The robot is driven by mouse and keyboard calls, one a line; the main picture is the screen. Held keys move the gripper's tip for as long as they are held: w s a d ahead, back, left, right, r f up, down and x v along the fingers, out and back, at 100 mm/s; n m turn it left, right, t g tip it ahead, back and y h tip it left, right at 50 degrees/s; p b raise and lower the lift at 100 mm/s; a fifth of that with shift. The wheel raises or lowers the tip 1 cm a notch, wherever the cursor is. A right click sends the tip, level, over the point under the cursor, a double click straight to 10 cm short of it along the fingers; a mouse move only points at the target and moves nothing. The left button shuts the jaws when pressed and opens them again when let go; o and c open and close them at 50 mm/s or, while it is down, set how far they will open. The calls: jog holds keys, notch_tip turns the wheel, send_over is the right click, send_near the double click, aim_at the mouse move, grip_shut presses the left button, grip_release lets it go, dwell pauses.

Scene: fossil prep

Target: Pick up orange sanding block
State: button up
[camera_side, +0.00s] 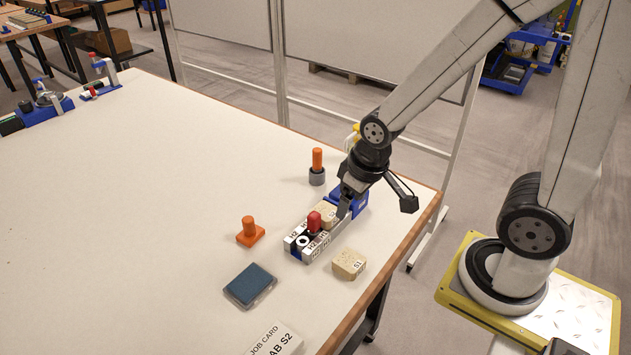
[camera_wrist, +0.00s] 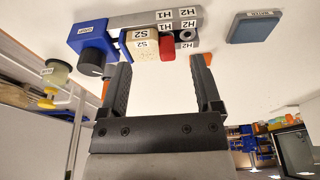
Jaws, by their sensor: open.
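The orange sanding block (camera_side: 250,232), a flat base with an upright knob, stands on the table left of the clamp fixture in the side view. In the wrist view, an orange patch (camera_wrist: 207,59) behind the right fingertip looks like it, mostly hidden. My gripper (camera_side: 344,210) is over the blue end of the fixture, well to the right of the sanding block. In the wrist view my gripper (camera_wrist: 160,64) has its two fingers wide apart with nothing held between them.
The fixture (camera_side: 322,243) holds a pale S2 block (camera_side: 328,213) and a red-topped piece (camera_side: 314,222). An orange-handled grey tool (camera_side: 317,168) stands behind it. A pale S1 block (camera_side: 349,263), a blue pad (camera_side: 250,284) and a job card (camera_side: 275,340) lie nearer.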

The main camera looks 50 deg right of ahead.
jog(key=shift+w, duration=0.1)
jog(key=n+g, duration=0.2)
jog(key=n, duration=1.5)
send_over(248, 219)
jog(key=f, duration=0.3)
jog(key=d+f, duration=0.1)
jog(key=f, duration=0.1)
jog(key=shift+s, duration=0.4)
jog(key=shift+w+a+f+n+g, duration=0.3)
jog(key=shift+w+a+n, duration=0.1)
jog(key=shift+n, duration=0.1)
jog(key=shift+w+f, duration=0.1)
jog(key=shift+f, duration=3.75)
jog(key=shift+c, duration=0.2)
grip_shut()
